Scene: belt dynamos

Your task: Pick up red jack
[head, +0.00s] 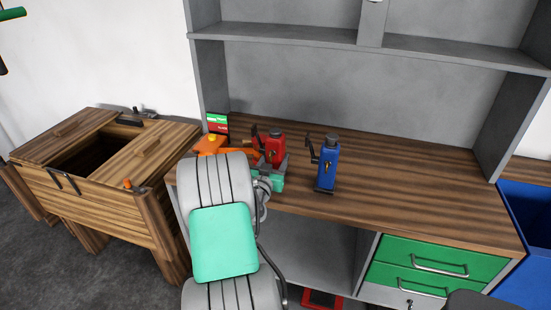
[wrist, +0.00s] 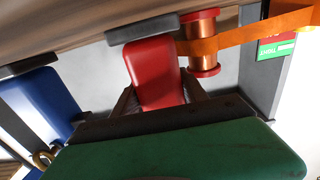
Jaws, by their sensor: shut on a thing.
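The red jack (head: 275,150) stands upright at the left part of the wooden workbench top (head: 410,205). My gripper (head: 278,172) is at its lower body, which it hides in the head view. In the wrist view the red jack (wrist: 153,62) sits between the two dark fingers of my gripper (wrist: 158,100), which are shut on it. The wrist picture looks upside down. I cannot tell whether the jack's base touches the bench.
A blue jack (head: 327,168) stands close by on the right. An orange item (head: 210,145) and a small red-green box (head: 217,123) are on the left. The wrist view shows a copper-coloured spool (wrist: 201,42) with an orange band. The bench's right side is clear.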

